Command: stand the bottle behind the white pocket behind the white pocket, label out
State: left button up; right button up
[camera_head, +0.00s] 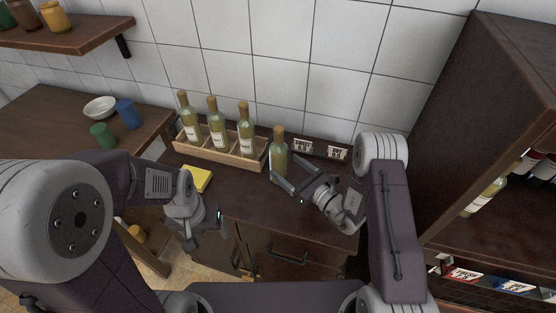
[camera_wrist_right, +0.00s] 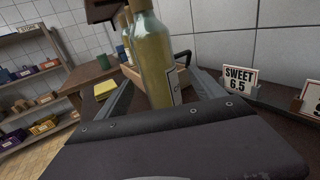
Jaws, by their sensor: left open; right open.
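A yellow-green bottle (camera_head: 279,155) stands upright on the dark counter, right of the wooden crate. My right gripper (camera_head: 286,177) is open, with its fingers on either side of this bottle. In the right wrist view the bottle (camera_wrist_right: 155,65) stands between the spread fingers, its label turned to the right; contact cannot be told. My left gripper (camera_head: 207,232) is open and empty near the counter's front edge. The shelf unit at right has a red pocket (camera_head: 463,275) and a blue pocket (camera_head: 515,286) on its lower edge. A pale piece (camera_head: 441,260) left of them is too small to identify.
The wooden crate (camera_head: 215,152) holds three bottles. A yellow cloth (camera_head: 197,179) lies before it. Small signs, SWEET (camera_head: 302,146) and DRY (camera_head: 337,153), stand at the counter's back. A dark cabinet (camera_head: 500,120) rises at right, with a bottle (camera_head: 484,197) inside.

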aim_at(286, 155)
jog(key=x, duration=0.3)
jog(key=p+x, duration=0.1)
jog(key=shift+a+r, duration=0.2)
jog(key=shift+r, duration=0.05)
jog(key=shift+w+a+f, duration=0.1)
jog(key=shift+w+a, duration=0.05)
jog(key=shift+w, duration=0.05)
jog(key=c, duration=0.5)
grip_shut()
jog(key=shift+r, duration=0.2)
jog(key=shift+r, duration=0.35)
jog(key=r, duration=0.3)
jog(key=shift+d+r, duration=0.25)
jog(key=shift+d, duration=0.05)
jog(key=s+d+r+b, duration=0.1)
jog(key=s+d+r, duration=0.5)
jog(key=d, duration=0.3)
jog(key=shift+s+r, duration=0.25)
jog(key=shift+r, duration=0.05)
